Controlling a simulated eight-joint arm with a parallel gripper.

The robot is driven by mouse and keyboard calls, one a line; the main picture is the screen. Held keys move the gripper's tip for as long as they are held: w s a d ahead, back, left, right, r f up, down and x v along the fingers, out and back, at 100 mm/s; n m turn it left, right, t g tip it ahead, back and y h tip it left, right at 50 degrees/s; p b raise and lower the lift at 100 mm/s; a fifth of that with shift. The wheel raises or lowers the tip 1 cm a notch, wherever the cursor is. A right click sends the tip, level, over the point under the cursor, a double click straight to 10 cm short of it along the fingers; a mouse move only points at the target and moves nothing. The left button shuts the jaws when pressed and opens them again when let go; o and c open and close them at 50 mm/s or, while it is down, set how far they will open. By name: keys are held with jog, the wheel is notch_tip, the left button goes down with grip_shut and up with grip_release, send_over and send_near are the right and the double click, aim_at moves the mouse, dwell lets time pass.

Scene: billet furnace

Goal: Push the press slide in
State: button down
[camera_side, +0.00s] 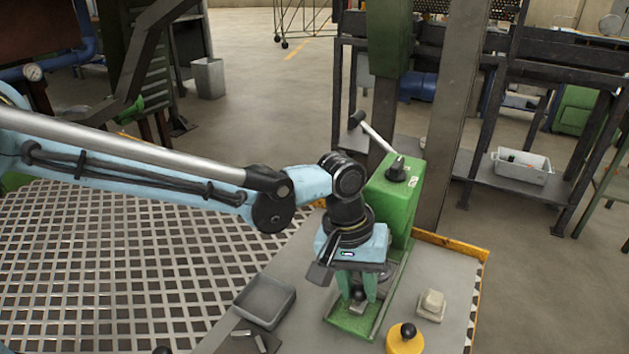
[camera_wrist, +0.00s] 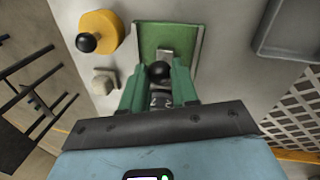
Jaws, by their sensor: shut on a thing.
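The green press (camera_side: 405,205) stands on the grey bench with its lever up and to the left. Its green base (camera_side: 347,322) reaches toward the front of the bench and also shows in the wrist view (camera_wrist: 148,38). The press slide (camera_side: 356,308) is a small grey metal piece with a black ball knob, lying in the base; its grey end shows in the wrist view (camera_wrist: 164,56). My gripper (camera_side: 357,292) points down over the slide. Its green fingers (camera_wrist: 159,78) are shut on the black knob, one on each side. The slide's far part is hidden by my gripper.
A grey tray (camera_side: 264,302) stands left of the press. A pale block on a small plate (camera_side: 431,305) and a yellow button box with a black knob (camera_side: 405,343) stand to the right. The bench has a yellow edge (camera_side: 450,244). Grating lies to the left.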

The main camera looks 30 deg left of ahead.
jog(key=c, duration=0.9)
grip_release()
jog(key=shift+o, duration=0.2)
notch_tip(320, 180, up, 12)
jog(key=a, duration=0.2)
jog(key=shift+s+a, duration=0.15)
jog(key=shift+s, duration=0.1)
